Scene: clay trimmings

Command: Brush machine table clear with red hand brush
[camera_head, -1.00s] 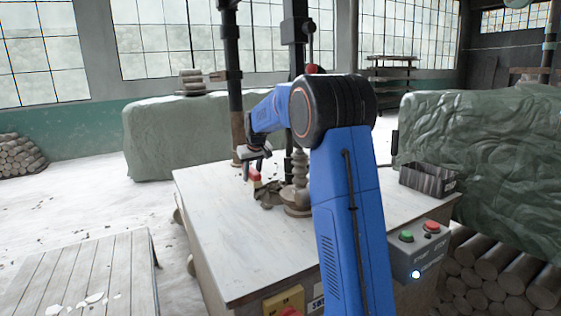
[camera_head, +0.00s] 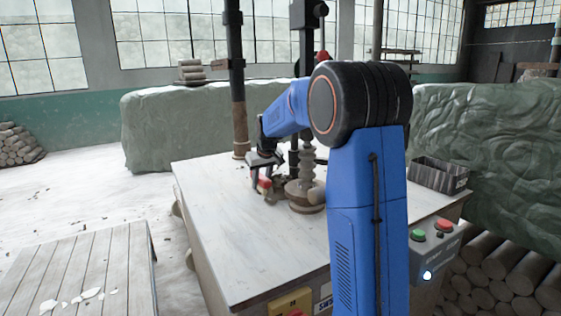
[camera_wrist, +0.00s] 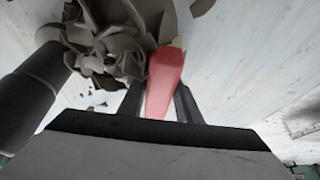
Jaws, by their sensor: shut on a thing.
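The red hand brush (camera_head: 264,184) is in my gripper (camera_head: 262,176), low over the machine table (camera_head: 220,225), left of the ribbed machine post. In the wrist view the brush's red handle (camera_wrist: 164,80) lies between the two dark fingers of my gripper (camera_wrist: 158,105), which is shut on it. A heap of grey-brown clay trimmings (camera_wrist: 112,45) lies beside the brush in the wrist view, with small loose flakes near it. In the head view the heap is mostly hidden behind the gripper and the post. I cannot tell whether the bristles touch the table.
The ribbed clay-coloured post (camera_head: 307,185) on a round base stands close right of my gripper. A dark open box (camera_head: 438,176) sits at the table's right, near a control box (camera_head: 435,245). A slatted platform (camera_head: 85,270) with white scraps stands at left. The table's front left is bare.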

